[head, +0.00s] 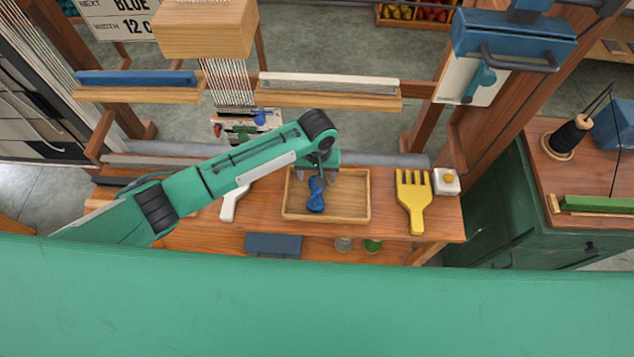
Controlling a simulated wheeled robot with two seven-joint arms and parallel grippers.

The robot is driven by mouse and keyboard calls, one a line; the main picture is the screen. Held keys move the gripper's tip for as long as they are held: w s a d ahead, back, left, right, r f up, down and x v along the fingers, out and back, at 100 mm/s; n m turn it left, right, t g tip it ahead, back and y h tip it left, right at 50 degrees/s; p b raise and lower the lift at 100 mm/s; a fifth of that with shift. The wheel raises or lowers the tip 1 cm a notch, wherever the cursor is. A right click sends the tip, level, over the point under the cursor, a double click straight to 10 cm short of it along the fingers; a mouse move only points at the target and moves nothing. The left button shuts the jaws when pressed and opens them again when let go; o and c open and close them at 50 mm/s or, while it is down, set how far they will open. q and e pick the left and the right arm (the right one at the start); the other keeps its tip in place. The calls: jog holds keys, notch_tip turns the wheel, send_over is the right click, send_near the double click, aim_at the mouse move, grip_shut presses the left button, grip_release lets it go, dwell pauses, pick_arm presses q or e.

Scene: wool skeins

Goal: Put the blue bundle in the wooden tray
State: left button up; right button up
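The blue bundle (316,201) is a small skein with a narrow waist. It shows inside the outline of the wooden tray (356,216), left of the tray's middle, and seems to lie on its floor. My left gripper (318,177) is over the back part of the tray, just above the bundle's far end. Its fingertips look spread to either side of the bundle, with gaps between. The gripper hides part of the tray's back rim. My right gripper is not in view.
A yellow comb (413,202) and a small white block (446,181) lie right of the tray. A white-handled tool (231,203) lies left of it, under my arm. Loom beams and hanging threads (228,84) stand behind. The tray's right half is empty.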

pick_arm(q)
notch_tip(320, 180, up, 5)
jog(key=shift+r, duration=0.2)
dwell(0.5)
